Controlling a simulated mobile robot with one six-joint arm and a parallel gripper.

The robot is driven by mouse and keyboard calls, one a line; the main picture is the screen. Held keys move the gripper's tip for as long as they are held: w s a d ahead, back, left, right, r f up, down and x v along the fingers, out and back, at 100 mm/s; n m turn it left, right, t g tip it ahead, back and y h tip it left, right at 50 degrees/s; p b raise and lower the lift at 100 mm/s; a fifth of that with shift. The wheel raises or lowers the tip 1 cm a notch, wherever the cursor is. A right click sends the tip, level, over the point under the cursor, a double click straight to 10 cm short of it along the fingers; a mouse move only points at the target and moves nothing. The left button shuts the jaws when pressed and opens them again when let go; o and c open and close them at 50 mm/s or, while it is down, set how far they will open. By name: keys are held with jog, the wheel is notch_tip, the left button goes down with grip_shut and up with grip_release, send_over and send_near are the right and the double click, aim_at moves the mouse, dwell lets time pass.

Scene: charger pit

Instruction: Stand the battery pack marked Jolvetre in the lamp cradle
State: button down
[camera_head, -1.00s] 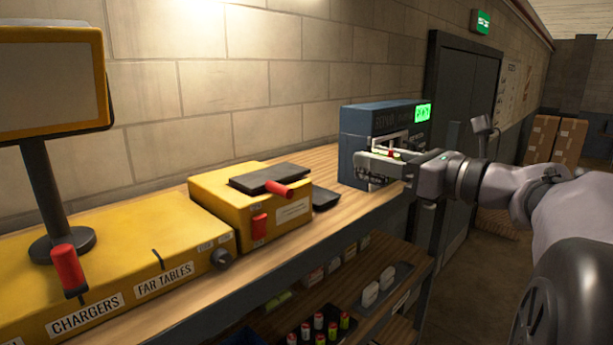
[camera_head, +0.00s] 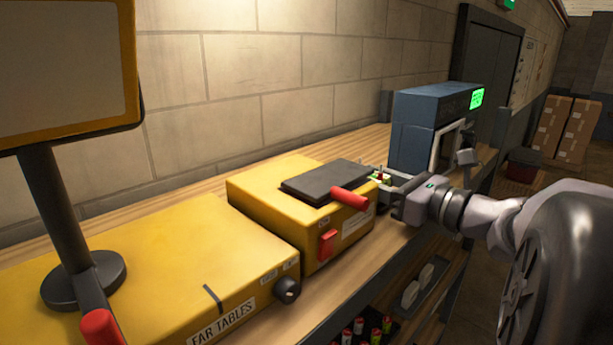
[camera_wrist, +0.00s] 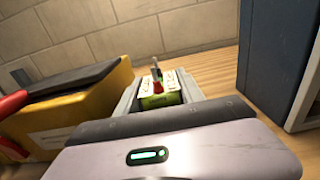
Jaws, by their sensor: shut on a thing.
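My gripper (camera_head: 392,184) is shut on a small green and pale battery pack (camera_wrist: 160,88) with a red and grey piece standing up from its top. The pack shows in the head view (camera_head: 380,177) only as a small patch between the fingers. In the wrist view the fingers lie on either side of it, over the wooden bench. No Jolvetre marking can be read on it. I cannot make out a lamp cradle for certain in these frames.
A yellow box (camera_head: 258,205) with a dark lid (camera_head: 325,181) and red handle stands just left of my gripper. A blue machine (camera_head: 411,137) with a green screen stands behind, to the right.

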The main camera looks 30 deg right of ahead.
jog(key=shift+s, duration=0.3)
jog(key=c, duration=0.7)
grip_release()
jog(key=shift+w+f, duration=0.1)
jog(key=shift+w, duration=0.1)
jog(key=shift+s, duration=0.1)
jog(key=shift+s+d, duration=0.1)
jog(key=shift+s, duration=0.05)
jog(key=b+v, duration=0.3)
jog(key=v, duration=0.7)
jog(key=shift+s+d, duration=0.15)
jog(key=shift+s, duration=0.1)
jog(key=shift+s+d, duration=0.1)
jog(key=shift+s, duration=0.4)
